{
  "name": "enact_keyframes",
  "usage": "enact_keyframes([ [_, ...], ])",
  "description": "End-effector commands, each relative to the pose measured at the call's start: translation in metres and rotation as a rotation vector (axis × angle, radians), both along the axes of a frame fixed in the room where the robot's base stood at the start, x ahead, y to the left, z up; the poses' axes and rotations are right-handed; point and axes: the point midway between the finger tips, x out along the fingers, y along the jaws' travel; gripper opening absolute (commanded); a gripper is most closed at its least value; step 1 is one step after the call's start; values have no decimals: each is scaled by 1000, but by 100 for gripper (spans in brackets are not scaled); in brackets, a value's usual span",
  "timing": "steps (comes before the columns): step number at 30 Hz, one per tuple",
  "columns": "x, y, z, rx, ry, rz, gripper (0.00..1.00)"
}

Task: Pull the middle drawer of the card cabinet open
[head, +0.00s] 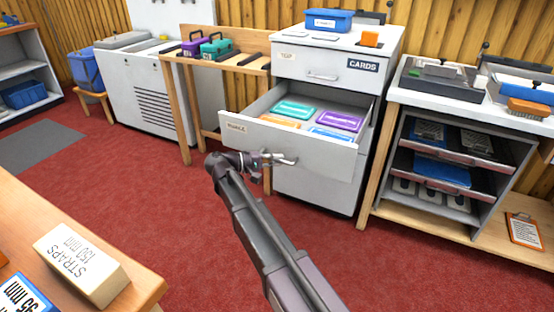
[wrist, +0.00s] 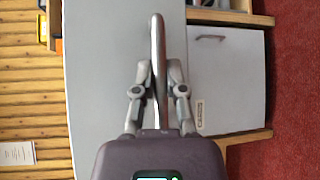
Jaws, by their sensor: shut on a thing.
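The white card cabinet (head: 315,66) stands against the back wall with a CARDS label on its top drawer. Its middle drawer (head: 330,153) is pulled well out, showing teal, purple, orange and blue packs inside. My gripper (head: 284,160) is at the front of this drawer, shut on its bar handle (wrist: 158,62). In the wrist view the handle runs upright between my two fingers (wrist: 158,88), with the pale drawer front (wrist: 95,90) behind it. The fingers hide part of the handle.
The top drawer with its handle (head: 322,76) is shut. The bottom drawer (wrist: 228,80) is shut below the open one. A wooden bench (head: 188,100) stands left and a shelf unit (head: 375,165) right. A table with a STRAPS box (head: 82,262) is front left. Red floor (head: 130,165) between is clear.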

Motion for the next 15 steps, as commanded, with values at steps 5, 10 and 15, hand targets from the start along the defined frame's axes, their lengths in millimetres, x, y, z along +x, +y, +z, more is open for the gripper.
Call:
enact_keyframes([
  [5,1,-2,0,0,0,-2,0],
  [10,2,-2,0,0,-1,-2,51],
  [15,2,-3,0,0,-1,-2,51],
])
